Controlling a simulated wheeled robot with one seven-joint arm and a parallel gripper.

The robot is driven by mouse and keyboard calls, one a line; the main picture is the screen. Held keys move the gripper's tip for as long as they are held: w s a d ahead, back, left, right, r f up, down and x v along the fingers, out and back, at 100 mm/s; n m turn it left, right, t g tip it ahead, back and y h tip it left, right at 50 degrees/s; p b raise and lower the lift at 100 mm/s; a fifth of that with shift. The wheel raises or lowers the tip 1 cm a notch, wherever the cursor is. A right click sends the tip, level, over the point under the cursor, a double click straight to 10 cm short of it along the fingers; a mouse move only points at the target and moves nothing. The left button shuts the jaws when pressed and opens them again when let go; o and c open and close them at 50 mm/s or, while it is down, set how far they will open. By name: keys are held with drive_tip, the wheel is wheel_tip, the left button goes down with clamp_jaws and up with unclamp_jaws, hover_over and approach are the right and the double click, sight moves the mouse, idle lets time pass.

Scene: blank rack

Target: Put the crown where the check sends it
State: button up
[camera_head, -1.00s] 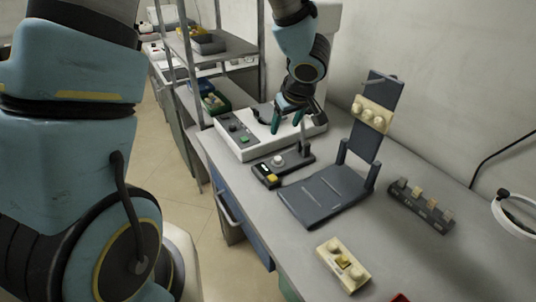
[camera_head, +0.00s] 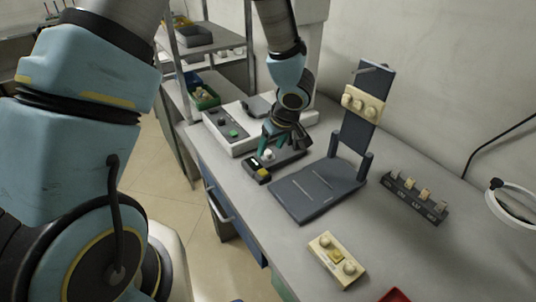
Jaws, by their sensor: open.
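A small dark check device (camera_head: 262,176) with a lit display and a yellow button lies on the bench. A small white piece (camera_head: 268,155), which looks like the crown, sits on it. My gripper (camera_head: 279,147) is open and low over this device, its fingers close around or just beside the white piece. I cannot tell whether they touch it. A dark rack (camera_head: 414,201) at right holds several small tooth-coloured pieces. A cream block (camera_head: 338,260) in front carries two pale knobs and a yellow centre.
A dark stand (camera_head: 316,190) has a flat base and an upright with a cream knobbed block (camera_head: 363,104). A grey-white machine (camera_head: 228,130) stands behind my gripper. A ring lamp (camera_head: 497,187) is at right and a red tray (camera_head: 395,296) at the front edge.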

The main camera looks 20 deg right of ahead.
drive_tip(key=shift+x, duration=0.95)
clamp_jaws()
